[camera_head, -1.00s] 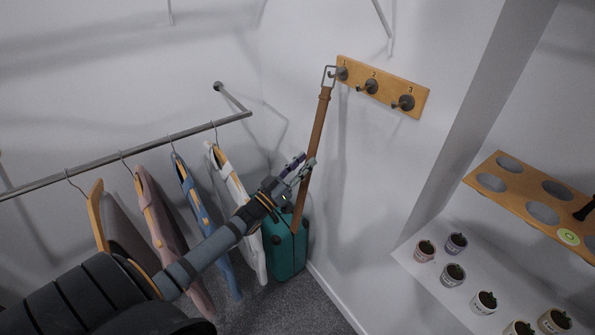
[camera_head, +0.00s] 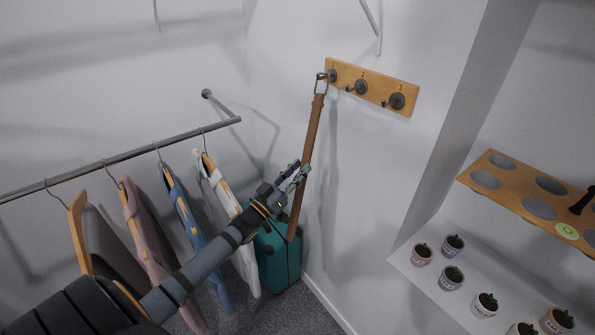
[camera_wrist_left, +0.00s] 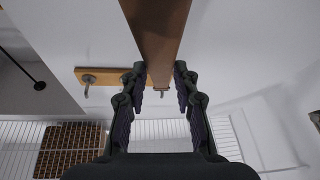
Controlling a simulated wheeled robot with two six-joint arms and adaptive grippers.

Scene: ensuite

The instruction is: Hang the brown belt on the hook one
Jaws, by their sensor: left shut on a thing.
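The brown belt (camera_head: 311,132) hangs nearly upright, with its metal buckle (camera_head: 320,86) at the top. The buckle frame is at the tip of hook one (camera_head: 332,76), the leftmost hook on the wooden board (camera_head: 345,76). I cannot tell whether the hook bears the buckle. My left gripper (camera_head: 298,176) is shut on the belt strap well below the buckle. In the left wrist view the belt (camera_wrist_left: 157,35) runs between the fingers (camera_wrist_left: 160,88) and covers part of the board (camera_wrist_left: 95,75). My right gripper is out of view.
Hooks two (camera_head: 360,87) and three (camera_head: 396,101) are empty. Clothes hang on a rail (camera_head: 130,155) at left, beside my left arm. A teal suitcase (camera_head: 278,262) stands below the gripper. A shelf with holes (camera_head: 510,198) and potted plants (camera_head: 451,277) are at right.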

